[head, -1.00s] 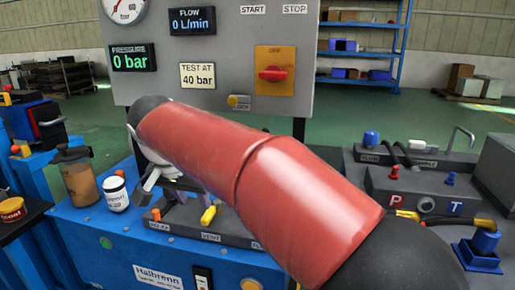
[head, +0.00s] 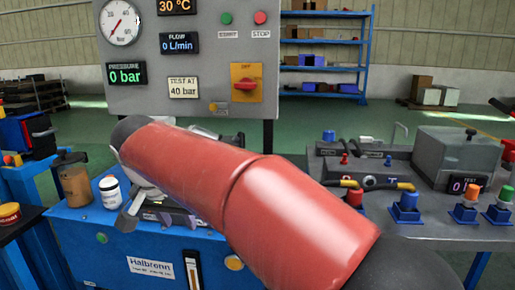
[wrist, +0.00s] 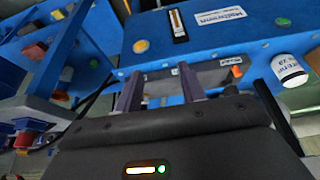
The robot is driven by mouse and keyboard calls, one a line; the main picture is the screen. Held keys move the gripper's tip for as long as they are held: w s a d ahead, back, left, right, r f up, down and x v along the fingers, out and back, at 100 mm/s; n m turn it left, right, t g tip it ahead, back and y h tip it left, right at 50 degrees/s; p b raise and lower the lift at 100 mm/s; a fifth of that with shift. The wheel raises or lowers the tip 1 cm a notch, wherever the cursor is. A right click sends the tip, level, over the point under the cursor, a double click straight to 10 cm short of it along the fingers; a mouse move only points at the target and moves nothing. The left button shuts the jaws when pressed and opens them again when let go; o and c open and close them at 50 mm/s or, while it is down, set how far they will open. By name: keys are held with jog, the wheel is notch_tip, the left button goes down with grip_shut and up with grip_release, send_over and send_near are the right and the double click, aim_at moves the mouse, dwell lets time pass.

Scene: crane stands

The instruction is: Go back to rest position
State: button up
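My red arm link (head: 240,175) crosses the middle of the head view and hides part of the blue bench (head: 85,235). In the head view my gripper is partly hidden behind the arm, above the bench's left part. In the wrist view my gripper (wrist: 158,84) points toward the blue bench, its two dark fingers clearly apart. Nothing shows held between them. A dark grey tray with an orange knob (wrist: 237,71) lies beyond the fingertips; I cannot tell how far.
A white jar (head: 110,192) and a brown bottle (head: 73,180) stand on the bench's left end. A grey control panel (head: 215,100) rises behind. A second bench with a grey manifold (head: 340,165) and blue fittings stands right. Green floor lies between.

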jog(key=s+d+f+n, duration=0.1)
jog(key=s+d, duration=0.2)
jog(key=d, duration=0.8)
jog(key=s+d+f, duration=0.1)
jog(key=s+d, duration=0.3)
jog(key=d, duration=0.6)
jog(key=s+d+f+t, duration=0.1)
jog(key=s+d+f, duration=0.8)
jog(key=s+d, duration=0.1)
jog(key=shift+s+d+f+n+y, duration=0.15)
jog(key=shift+d+n+y, duration=0.05)
jog(key=shift+n+y, duration=0.1)
jog(key=shift+c, duration=0.4)
